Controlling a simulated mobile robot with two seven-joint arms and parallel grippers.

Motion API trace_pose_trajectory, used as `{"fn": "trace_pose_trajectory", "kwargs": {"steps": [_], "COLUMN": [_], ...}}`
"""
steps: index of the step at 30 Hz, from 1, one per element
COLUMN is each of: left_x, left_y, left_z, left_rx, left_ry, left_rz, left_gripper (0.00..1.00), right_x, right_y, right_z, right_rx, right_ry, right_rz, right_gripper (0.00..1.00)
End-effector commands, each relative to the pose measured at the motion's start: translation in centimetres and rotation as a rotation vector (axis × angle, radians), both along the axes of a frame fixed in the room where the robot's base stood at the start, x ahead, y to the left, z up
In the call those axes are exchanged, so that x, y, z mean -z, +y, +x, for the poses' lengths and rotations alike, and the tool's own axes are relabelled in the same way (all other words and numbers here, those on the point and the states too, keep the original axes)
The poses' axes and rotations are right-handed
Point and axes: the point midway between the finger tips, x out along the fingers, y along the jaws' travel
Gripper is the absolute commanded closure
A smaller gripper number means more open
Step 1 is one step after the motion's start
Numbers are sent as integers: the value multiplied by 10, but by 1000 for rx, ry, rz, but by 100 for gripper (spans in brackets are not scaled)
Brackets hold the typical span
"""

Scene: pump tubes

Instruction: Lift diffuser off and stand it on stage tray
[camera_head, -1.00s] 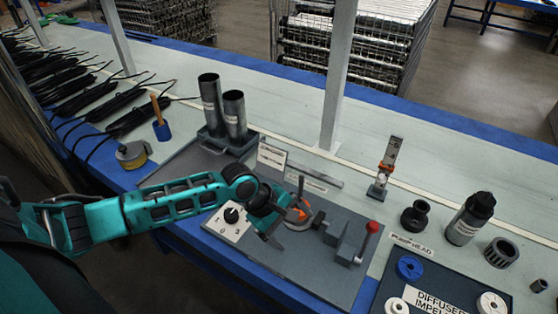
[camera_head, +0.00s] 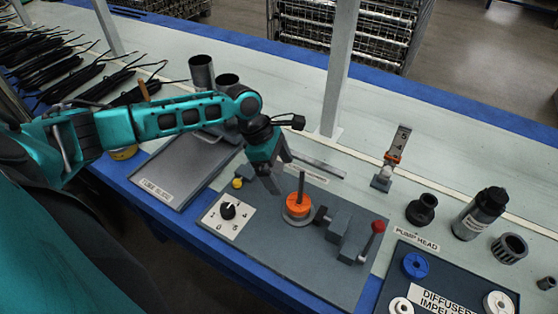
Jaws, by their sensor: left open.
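An orange round part (camera_head: 298,206), which may be the diffuser, sits around an upright spindle (camera_head: 301,184) on the grey fixture plate (camera_head: 268,254). A pale disc shows under it. My left gripper (camera_head: 275,183) is open and empty, with its fingers pointing down. It is behind and to the left of the orange part, apart from it. The dark tray (camera_head: 455,268) at the lower right, labelled with diffuser and impeller, is likely the stage tray. It holds a blue ring (camera_head: 415,265) and white rings (camera_head: 497,303). My right gripper is not in view.
A dial panel (camera_head: 228,214) is left of the spindle; a red-knobbed lever clamp (camera_head: 352,238) is right of it. A gauge stand (camera_head: 388,168), dark fitting (camera_head: 421,209) and bottle (camera_head: 478,213) stand behind the tray. A white post (camera_head: 340,75) rises at the back.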

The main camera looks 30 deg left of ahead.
Motion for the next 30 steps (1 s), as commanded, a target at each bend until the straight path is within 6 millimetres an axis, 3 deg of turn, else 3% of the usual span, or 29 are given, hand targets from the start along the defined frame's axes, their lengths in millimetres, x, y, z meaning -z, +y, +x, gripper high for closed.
{"fn": "trace_pose_trajectory", "kwargs": {"steps": [9, 15, 21, 30], "left_x": [61, 88, 100, 101], "left_y": [-24, -34, -39, -40], "left_z": [7, 12, 13, 13], "left_rx": [2, 2, 2, 2], "left_ry": [0, -2, -2, -3], "left_rz": [-1, 0, 0, 0], "left_gripper": [3, 3, 3, 3], "right_x": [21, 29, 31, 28], "right_y": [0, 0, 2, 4], "right_z": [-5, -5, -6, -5], "right_rx": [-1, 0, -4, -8], "right_ry": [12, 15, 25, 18], "right_rz": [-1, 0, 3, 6], "right_gripper": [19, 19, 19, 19]}}
